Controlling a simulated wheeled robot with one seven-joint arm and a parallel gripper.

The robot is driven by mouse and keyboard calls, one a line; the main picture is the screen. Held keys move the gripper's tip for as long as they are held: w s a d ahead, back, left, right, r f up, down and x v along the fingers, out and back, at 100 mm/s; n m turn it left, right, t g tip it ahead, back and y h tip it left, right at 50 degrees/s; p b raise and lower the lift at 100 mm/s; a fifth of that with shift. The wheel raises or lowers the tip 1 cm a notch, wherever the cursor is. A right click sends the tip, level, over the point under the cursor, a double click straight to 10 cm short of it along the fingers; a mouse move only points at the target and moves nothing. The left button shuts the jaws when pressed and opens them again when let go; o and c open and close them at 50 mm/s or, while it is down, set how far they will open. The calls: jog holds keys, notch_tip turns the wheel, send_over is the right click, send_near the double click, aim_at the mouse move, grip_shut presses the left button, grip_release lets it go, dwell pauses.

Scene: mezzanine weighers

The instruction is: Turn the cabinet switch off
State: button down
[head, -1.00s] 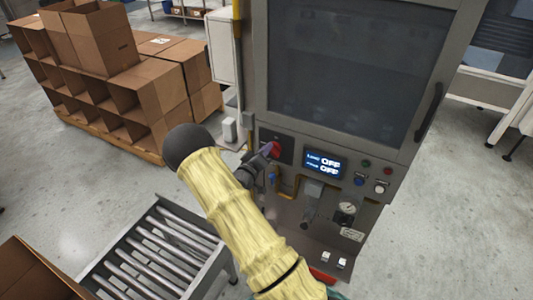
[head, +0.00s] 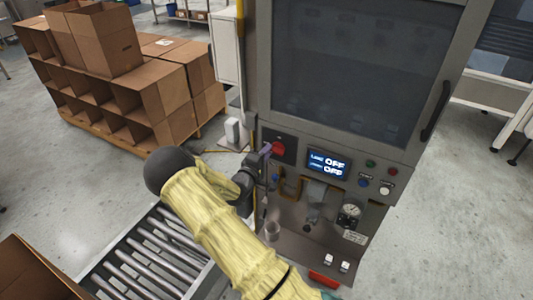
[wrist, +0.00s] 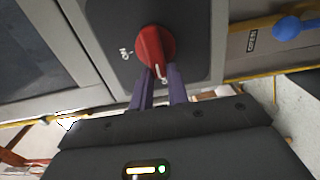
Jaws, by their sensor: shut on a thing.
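The cabinet switch is a red rotary knob (head: 278,149) on a dark plate at the left of the cabinet's control panel. In the wrist view the knob (wrist: 155,48) has its white mark pointing down toward my gripper, away from the "ON" label at its left. A second label beside the mark is partly hidden. My gripper (wrist: 160,75) has its two purple fingertips at either side of the knob's near end, shut on it. In the head view my gripper (head: 266,153) comes from the lower left.
Small buttons (head: 386,190) and a gauge (head: 351,210) sit right of and below the display. A roller conveyor (head: 150,250) stands at the lower left. Stacked cardboard boxes (head: 165,85) stand behind it. The floor at the right is clear.

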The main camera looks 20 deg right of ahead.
dwell(0.4)
jog(key=c, duration=1.4)
grip_release()
jog(key=shift+a, duration=0.1)
jog(key=shift+o, duration=0.2)
jog(key=b+v, duration=0.4)
jog(key=v, duration=1.3)
jog(key=shift+b, duration=0.3)
jog(key=shift+s+a+f, duration=0.1)
